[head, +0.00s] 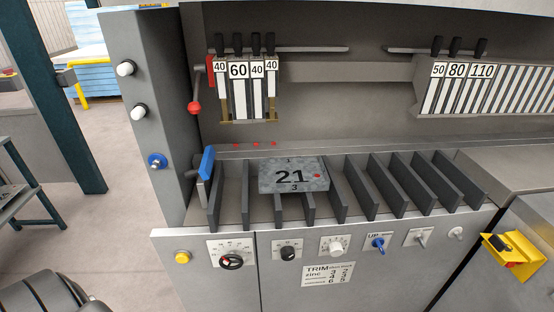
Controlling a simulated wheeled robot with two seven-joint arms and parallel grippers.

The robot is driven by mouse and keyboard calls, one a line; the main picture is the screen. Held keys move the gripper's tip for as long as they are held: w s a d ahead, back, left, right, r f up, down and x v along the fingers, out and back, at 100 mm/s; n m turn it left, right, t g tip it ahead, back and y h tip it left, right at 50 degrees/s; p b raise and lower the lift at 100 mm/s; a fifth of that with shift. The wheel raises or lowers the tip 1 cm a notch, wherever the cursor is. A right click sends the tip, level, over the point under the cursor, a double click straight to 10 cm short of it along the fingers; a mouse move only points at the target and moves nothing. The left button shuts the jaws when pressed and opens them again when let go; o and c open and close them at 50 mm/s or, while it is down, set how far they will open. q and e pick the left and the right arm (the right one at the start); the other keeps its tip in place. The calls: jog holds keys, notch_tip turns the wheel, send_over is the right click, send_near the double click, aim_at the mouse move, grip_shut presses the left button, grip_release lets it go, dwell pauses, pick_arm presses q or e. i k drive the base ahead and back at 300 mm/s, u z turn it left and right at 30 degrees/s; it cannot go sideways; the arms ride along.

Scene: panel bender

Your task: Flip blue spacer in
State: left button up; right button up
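A blue spacer (207,163) shows in the head view at the left end of the row of dark dividers. It is a small blue block that stands up at a slight tilt, beside a grey bracket, above the bed's front left corner. How it is hinged is too small to tell. Neither of my grippers is in view.
A grey plate marked 21 (293,175) lies across the dark dividers (383,184). A red-knobbed lever (195,107) and numbered tools (238,88) are above. The front panel carries knobs, including a blue one (378,243). A yellow box (512,256) is at right.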

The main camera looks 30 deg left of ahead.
aim_at(205, 170)
jog(key=z, duration=1.05)
jog(key=k, duration=1.4)
jog(key=u, duration=1.75)
jog(key=i, duration=0.5)
jog(key=z, duration=0.05)
